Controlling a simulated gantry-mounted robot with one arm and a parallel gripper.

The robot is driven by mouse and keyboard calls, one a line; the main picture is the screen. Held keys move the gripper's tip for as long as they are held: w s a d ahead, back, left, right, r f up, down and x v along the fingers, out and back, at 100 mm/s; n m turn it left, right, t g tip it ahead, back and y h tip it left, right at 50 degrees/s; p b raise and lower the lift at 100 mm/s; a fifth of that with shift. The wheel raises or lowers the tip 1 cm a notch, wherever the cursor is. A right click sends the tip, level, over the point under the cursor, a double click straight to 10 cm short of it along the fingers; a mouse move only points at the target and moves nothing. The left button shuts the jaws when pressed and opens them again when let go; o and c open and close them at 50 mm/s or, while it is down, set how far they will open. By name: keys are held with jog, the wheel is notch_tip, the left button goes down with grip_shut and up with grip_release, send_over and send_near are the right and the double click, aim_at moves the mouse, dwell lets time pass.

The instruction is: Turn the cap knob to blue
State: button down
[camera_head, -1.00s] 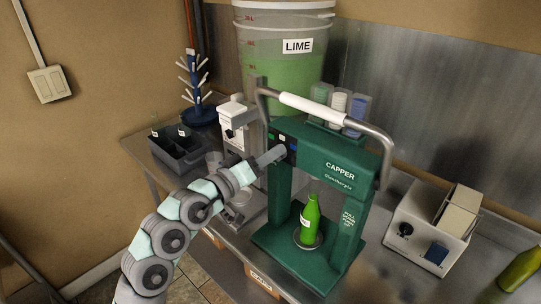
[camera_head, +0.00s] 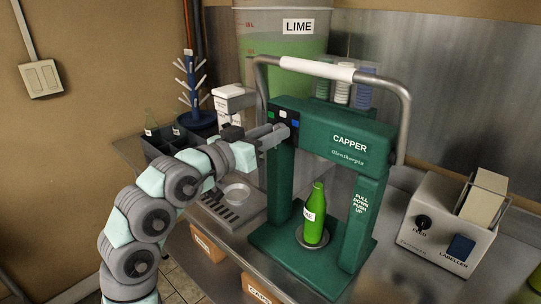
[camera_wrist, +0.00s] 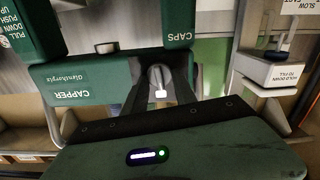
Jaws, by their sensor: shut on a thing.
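The green capper (camera_head: 333,140) stands on the bench, with a row of green, white and blue squares (camera_head: 283,115) on its left front. My gripper (camera_head: 283,131) is at the panel just below these squares. In the wrist view, which is upside down, the grey cap knob (camera_wrist: 157,77) sits under the CAPS label, between my two fingers (camera_wrist: 158,88). They are shut on it. The white square (camera_wrist: 160,93) shows beside the knob. The fingers seem to hide the other two squares there, and I cannot tell where the knob points. A green bottle (camera_head: 314,215) stands upright on the capper's base.
The capper's lever (camera_head: 318,68) arches above it. A LIME bucket (camera_head: 285,45) and cap stacks stand behind. A labeller (camera_head: 444,225) is at the right. A filler with a drip tray (camera_head: 225,208) and a dark crate (camera_head: 165,140) are at the left.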

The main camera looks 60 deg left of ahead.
jog(key=shift+d+f+m+b, duration=0.1)
jog(key=shift+m+b, duration=2.5)
jog(key=shift+b, duration=0.2)
jog(key=shift+d+m+b, duration=0.1)
jog(key=shift+m+b, duration=2.5)
jog(key=shift+b, duration=0.2)
jog(key=shift+w, duration=0.1)
jog(key=c, duration=1)
grip_release()
jog(key=shift+c, duration=0.2)
